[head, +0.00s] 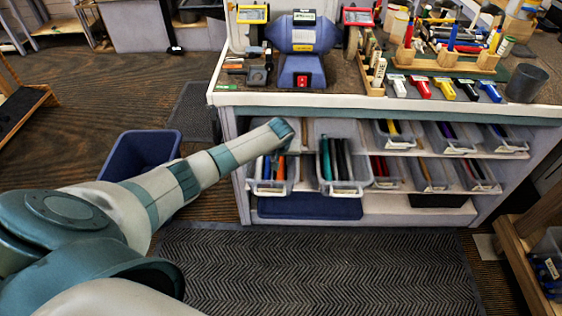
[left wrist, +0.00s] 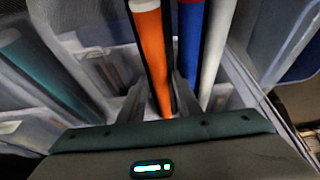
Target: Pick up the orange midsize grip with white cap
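The orange grip with a white cap (left wrist: 152,45) stands tilted among other grips in the left wrist view. A narrow black grip runs along its right side. Blue (left wrist: 190,45) and white (left wrist: 215,50) grips are further right. My left gripper (left wrist: 161,100) is open, its two dark fingers apart on either side of the lower orange grip. Gaps show, and I cannot tell how deep the grip sits between them. In the head view, orange (head: 280,168) shows in the clear bin (head: 270,189) below my left wrist; the fingers are hidden there. My right gripper is not in view.
A neighbouring clear bin (head: 346,188) holds teal and dark grips. More bins fill the shelves to the right. The bench top (head: 330,99) overhangs them, with a blue grinder (head: 301,38) on it. A blue tub (head: 140,155) stands on the floor at left.

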